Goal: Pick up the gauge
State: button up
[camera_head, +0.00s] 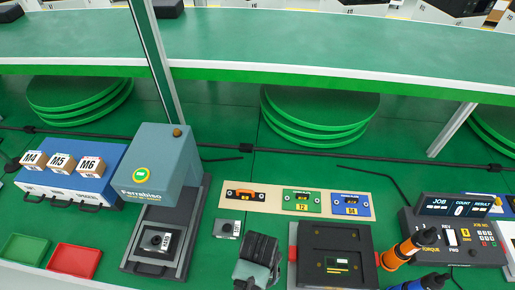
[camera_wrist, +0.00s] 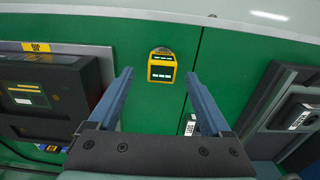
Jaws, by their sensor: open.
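A small yellow block with dark label panels and a grey rounded end, which I take to be the gauge (camera_wrist: 162,66), lies on the green bench in the wrist view. My gripper (camera_wrist: 160,76) is open and empty, its two blue fingers apart. In the wrist view the yellow block shows between and slightly beyond the fingertips, apparently below them and untouched. In the head view my gripper's dark wrist (camera_head: 259,254) is at the bottom centre; its fingertips and the yellow block do not show there.
A black fixture (camera_head: 308,234) stands right of my gripper, a Ferrabisc press (camera_head: 160,165) left. Behind are a tan board (camera_head: 268,199) with coloured parts and a small grey plate (camera_head: 227,229). Orange (camera_head: 403,248) and blue drivers and a job controller (camera_head: 450,240) stand right. Bench around the yellow block is clear.

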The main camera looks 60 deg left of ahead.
jog(key=shift+s+f, duration=0.15)
jog(key=shift+f, duration=1.65)
grip_shut()
